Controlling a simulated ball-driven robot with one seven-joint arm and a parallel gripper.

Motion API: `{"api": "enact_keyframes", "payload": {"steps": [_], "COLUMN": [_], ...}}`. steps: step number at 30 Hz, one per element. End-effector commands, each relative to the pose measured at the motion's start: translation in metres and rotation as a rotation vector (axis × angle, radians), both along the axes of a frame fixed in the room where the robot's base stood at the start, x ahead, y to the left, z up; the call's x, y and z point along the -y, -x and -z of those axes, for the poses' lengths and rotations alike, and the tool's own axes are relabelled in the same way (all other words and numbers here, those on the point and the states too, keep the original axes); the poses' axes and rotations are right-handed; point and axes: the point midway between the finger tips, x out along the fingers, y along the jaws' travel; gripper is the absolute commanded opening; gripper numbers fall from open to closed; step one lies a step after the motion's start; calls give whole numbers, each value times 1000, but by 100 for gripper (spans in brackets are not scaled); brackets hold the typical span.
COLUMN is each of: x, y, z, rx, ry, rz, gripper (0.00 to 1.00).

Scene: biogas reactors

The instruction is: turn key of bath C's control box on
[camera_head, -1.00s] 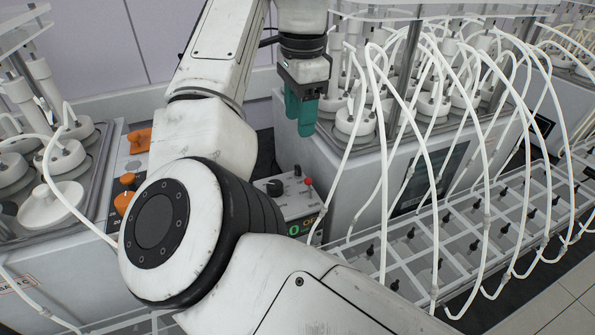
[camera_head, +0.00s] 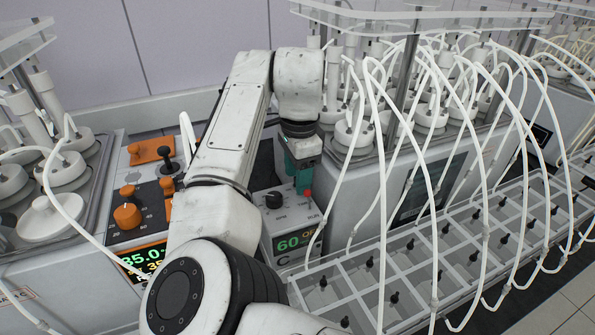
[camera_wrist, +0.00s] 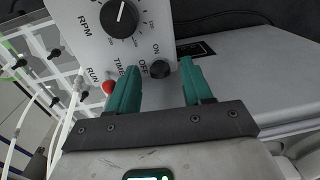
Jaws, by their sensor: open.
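Bath C's control box (camera_head: 280,226) is a light grey box with a green "60" display and the letter C, partly hidden behind my arm. In the wrist view its panel (camera_wrist: 85,25) carries a round black key switch (camera_wrist: 160,69) between the words ON and OFF. My gripper (camera_head: 303,178) has green fingers and hangs down at the box's back right. In the wrist view my open gripper (camera_wrist: 159,66) has one fingertip on each side of the key switch. Contact with the switch cannot be told, and nothing is held.
A black RPM knob (camera_wrist: 121,17) and a red RUN button (camera_wrist: 109,87) sit on the same panel. White tubes (camera_head: 378,190) arch just right of the box over a clear rack (camera_head: 345,290). A bath unit (camera_head: 340,185) stands close on the right, another control panel (camera_head: 135,205) on the left.

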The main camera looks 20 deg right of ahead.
Motion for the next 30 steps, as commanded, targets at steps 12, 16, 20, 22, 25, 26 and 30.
{"api": "enact_keyframes", "payload": {"steps": [12, 16, 20, 22, 25, 26, 30], "x": [0, 0, 0, 0, 0, 0, 0], "y": [0, 0, 0, 0, 0, 0, 0], "z": [0, 0, 0, 0, 0, 0, 0], "rx": [0, 0, 0, 0, 0, 0, -1], "ry": [0, 0, 0, 0, 0, 0, 0], "rz": [0, 0, 0, 0, 0, 1, 11], "gripper": [33, 20, 8, 1, 0, 0, 0]}}
